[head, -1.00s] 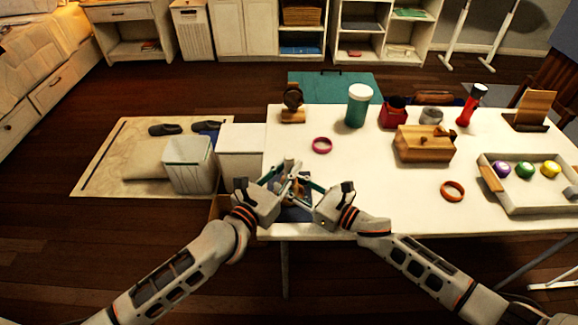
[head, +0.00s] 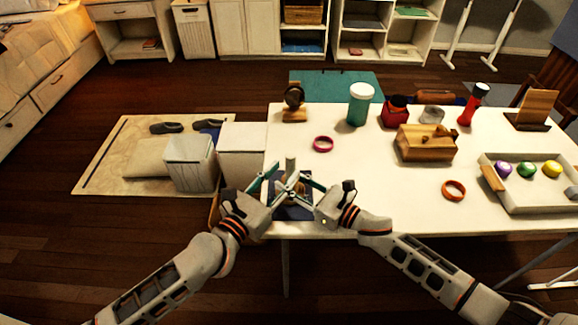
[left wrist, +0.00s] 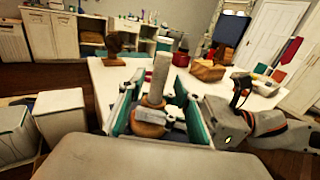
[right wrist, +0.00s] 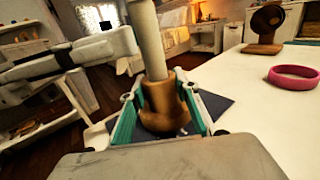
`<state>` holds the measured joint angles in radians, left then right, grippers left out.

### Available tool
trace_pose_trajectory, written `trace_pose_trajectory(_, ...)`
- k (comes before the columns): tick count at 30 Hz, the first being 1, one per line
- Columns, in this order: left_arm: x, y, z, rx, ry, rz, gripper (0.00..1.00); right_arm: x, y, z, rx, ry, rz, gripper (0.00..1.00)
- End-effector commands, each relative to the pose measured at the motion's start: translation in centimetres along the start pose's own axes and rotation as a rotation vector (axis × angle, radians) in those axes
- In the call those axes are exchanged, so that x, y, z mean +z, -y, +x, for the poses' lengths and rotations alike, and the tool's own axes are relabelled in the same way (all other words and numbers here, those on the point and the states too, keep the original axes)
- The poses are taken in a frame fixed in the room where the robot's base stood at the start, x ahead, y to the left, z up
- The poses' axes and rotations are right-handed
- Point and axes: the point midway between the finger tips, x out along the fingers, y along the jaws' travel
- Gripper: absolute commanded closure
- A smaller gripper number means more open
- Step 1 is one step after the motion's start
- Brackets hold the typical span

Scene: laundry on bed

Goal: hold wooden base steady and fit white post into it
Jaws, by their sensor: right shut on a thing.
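The white post (right wrist: 150,45) stands in the top of the brown wooden base (right wrist: 166,105), nearly upright; how deep it sits is hidden. The left wrist view shows the post (left wrist: 158,78) rising from the base (left wrist: 148,122). In the head view the post (head: 291,168) shows above the fingers, which partly hide the base. My right gripper (head: 303,187) is shut on the wooden base from the right. My left gripper (head: 272,184) is open, its teal fingers spread wide on either side of the post and base, apart from the post.
A dark blue mat (right wrist: 215,103) lies under the base at the white table's (head: 380,195) front left corner. A pink ring (head: 323,144) and a wooden box (head: 425,145) lie beyond. A tray (head: 540,205) with coloured balls is at right. The table's middle is clear.

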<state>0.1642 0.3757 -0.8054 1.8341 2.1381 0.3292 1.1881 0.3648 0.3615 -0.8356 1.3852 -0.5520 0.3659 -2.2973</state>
Motion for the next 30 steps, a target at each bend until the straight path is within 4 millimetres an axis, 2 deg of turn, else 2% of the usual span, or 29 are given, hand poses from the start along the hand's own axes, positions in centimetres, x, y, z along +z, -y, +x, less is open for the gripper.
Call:
trace_pose_trajectory(1, -0.1, 0.0, -1.3, -0.001, -0.003, -0.001, 0.67, 0.1, 0.0, 0.0, 0.0, 0.001, 0.0, 0.92)
trace_pose_trajectory(6, -0.1, 0.0, -4.8, 0.0, -0.003, -0.001, 0.67, 0.1, 0.0, 0.0, 0.0, 0.001, 0.0, 0.92)
trace_pose_trajectory(12, 0.0, 0.0, -7.3, -0.001, -0.001, -0.002, 0.67, 0.1, 0.0, 0.0, 0.0, 0.001, 0.0, 0.92)
trace_pose_trajectory(18, 0.0, 0.0, -8.1, -0.001, 0.0, 0.0, 0.67, 0.1, 0.0, 0.0, 0.0, 0.001, 0.0, 0.92)
trace_pose_trajectory(28, 0.0, 0.0, -8.1, 0.0, 0.0, 0.0, 0.67, 0.1, 0.0, 0.0, 0.0, 0.001, 0.0, 0.92)
trace_pose_trajectory(29, 0.0, 0.0, -8.1, 0.0, 0.0, -0.001, 0.67, 0.1, 0.0, 0.0, 0.0, 0.001, 0.0, 0.62)
trace_pose_trajectory(30, 0.0, 0.0, -8.1, 0.0, 0.0, -0.001, 0.67, 0.1, 0.0, 0.0, 0.0, 0.001, 0.0, 0.52)
